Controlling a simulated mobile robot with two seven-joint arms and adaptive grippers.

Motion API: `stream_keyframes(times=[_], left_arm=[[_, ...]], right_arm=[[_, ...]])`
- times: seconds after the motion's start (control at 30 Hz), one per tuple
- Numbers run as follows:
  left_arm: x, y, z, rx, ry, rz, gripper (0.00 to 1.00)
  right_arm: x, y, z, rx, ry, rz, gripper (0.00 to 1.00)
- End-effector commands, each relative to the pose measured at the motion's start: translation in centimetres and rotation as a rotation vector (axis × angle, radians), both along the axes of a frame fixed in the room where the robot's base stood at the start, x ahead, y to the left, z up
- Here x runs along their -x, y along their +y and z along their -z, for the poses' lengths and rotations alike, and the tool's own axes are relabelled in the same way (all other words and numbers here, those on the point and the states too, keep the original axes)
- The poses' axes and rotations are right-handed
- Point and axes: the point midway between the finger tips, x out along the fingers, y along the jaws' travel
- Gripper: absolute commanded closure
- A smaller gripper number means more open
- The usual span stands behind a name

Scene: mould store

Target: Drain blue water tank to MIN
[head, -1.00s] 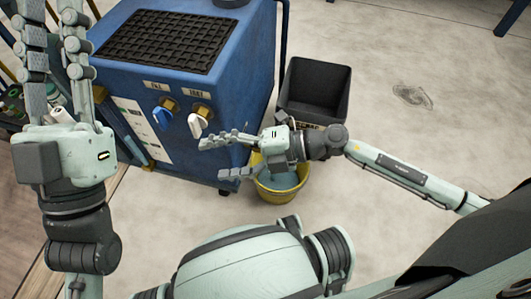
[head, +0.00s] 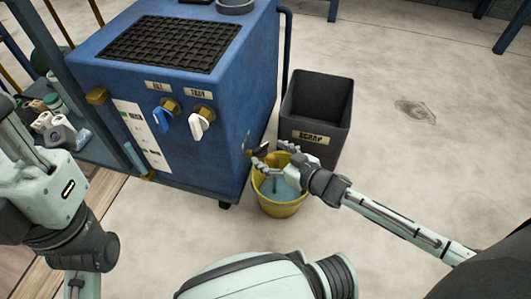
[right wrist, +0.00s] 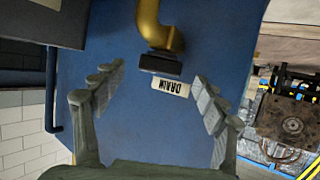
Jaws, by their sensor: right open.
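The blue water tank (head: 222,130) stands at centre left, with a white marked panel (head: 143,135) on its front; its level is too small to read. In the right wrist view, a brass drain pipe (right wrist: 150,20) ends in a dark handle (right wrist: 160,64) above an upside-down DRAIN label (right wrist: 170,88). My right gripper (head: 273,152) is open at the tank's lower right, its fingers on either side of the handle, apparently apart from it. A yellow bucket (head: 280,208) with bluish water sits below it. My left gripper (head: 22,135) is at the left edge, its fingers partly cut off.
A blue-handled valve (head: 163,115) and a white-handled valve (head: 199,122) are higher on the tank front. A black scrap bin (head: 318,110) stands behind the bucket. A shelf with bottles (head: 58,130) is at left. The floor at right is clear.

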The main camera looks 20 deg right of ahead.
Motion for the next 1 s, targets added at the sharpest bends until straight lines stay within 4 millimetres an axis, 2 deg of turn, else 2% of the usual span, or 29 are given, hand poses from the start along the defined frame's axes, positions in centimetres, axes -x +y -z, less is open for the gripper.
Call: stream_keyframes(times=[0.03,0.2,0.5,0.9,1.0], left_arm=[[0.0,0.0,0.2,-0.003,-0.009,0.000,0.74],[-0.2,-0.1,0.0,-0.013,-0.018,0.002,0.74],[-0.2,-0.2,-0.1,-0.015,-0.019,0.002,0.74],[-0.2,-0.2,-0.1,-0.015,-0.019,0.003,0.74],[-0.2,-0.2,-0.1,-0.015,-0.019,0.003,0.74]], right_arm=[[-0.8,0.3,0.4,0.000,-0.003,0.000,0.28],[-2.0,0.8,0.9,0.000,-0.002,-0.001,0.28],[-2.2,1.0,0.9,-0.001,-0.002,-0.002,0.28],[-2.2,0.9,0.9,-0.001,-0.002,-0.002,0.76],[-2.2,0.9,0.9,0.000,-0.002,-0.004,0.77]])
